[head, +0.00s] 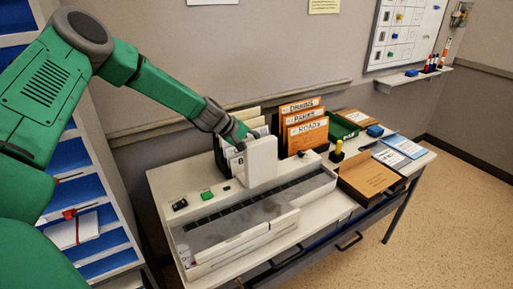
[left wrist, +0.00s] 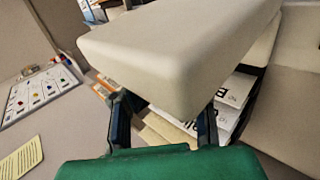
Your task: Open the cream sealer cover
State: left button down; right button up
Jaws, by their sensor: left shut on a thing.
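The cream sealer (head: 181,242) is a long machine on the table, with a dark slotted strip along its top. A cream block-shaped part, which I take to be its cover (head: 262,163), stands upright at the back of the machine. My left gripper (head: 240,138) is at the top left edge of this part, shut on it. In the left wrist view, the cream part (left wrist: 165,62) fills the upper middle, and the two dark fingers of my left gripper (left wrist: 163,122) reach up to its lower side. The exact contact is hidden. My right gripper is not in view.
The table (head: 160,184) also bears orange folders (head: 305,132), a green tray (head: 341,126), a brown box (head: 368,178) and small dark and green items by the sealer. A blue-shelved rack (head: 100,240) stands close on the left. Floor at right is clear.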

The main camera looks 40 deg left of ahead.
pick_arm(q)
jog(key=shift+w+a+f+n+h+b, duration=0.15)
jog(key=shift+a+h+b, duration=0.1)
jog(key=shift+a, duration=0.15)
jog(key=shift+w+a+f+n+h+b, duration=0.15)
jog(key=shift+a+b, duration=0.1)
jog(key=shift+a, duration=0.15)
jog(key=shift+w+a+f, duration=0.15)
jog(key=shift+w+a, duration=0.05)
jog(key=shift+a, duration=0.3)
jog(key=c, duration=1.3)
grip_release()
jog(key=shift+s, duration=0.1)
jog(key=v, duration=1.2)
